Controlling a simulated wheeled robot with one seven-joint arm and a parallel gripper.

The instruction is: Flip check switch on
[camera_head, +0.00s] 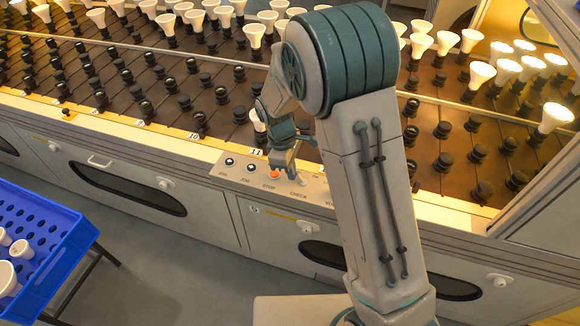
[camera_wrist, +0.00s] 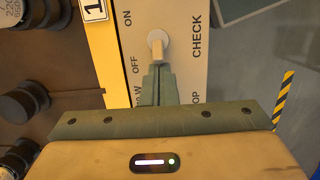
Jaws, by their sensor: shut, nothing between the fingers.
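The check switch (camera_wrist: 157,42) shows in the wrist view as a pale lever with a rounded tip, beside the printed words ON, OFF and CHECK. My gripper (camera_wrist: 157,72) is shut and empty, its fingertips right at the lever on the OFF-label side. I cannot tell whether they touch. In the head view my gripper (camera_head: 284,170) is over the control panel (camera_head: 232,178), near the CHECK label, and my arm hides part of the panel. The lever's exact position between ON and OFF is hard to tell.
An orange stop button (camera_head: 274,173) and two dark knobs (camera_head: 229,162) sit on the panel left of my gripper. Rows of sockets with white bulbs (camera_head: 255,33) fill the rack behind. A blue crate (camera_head: 40,235) with bulbs stands at left.

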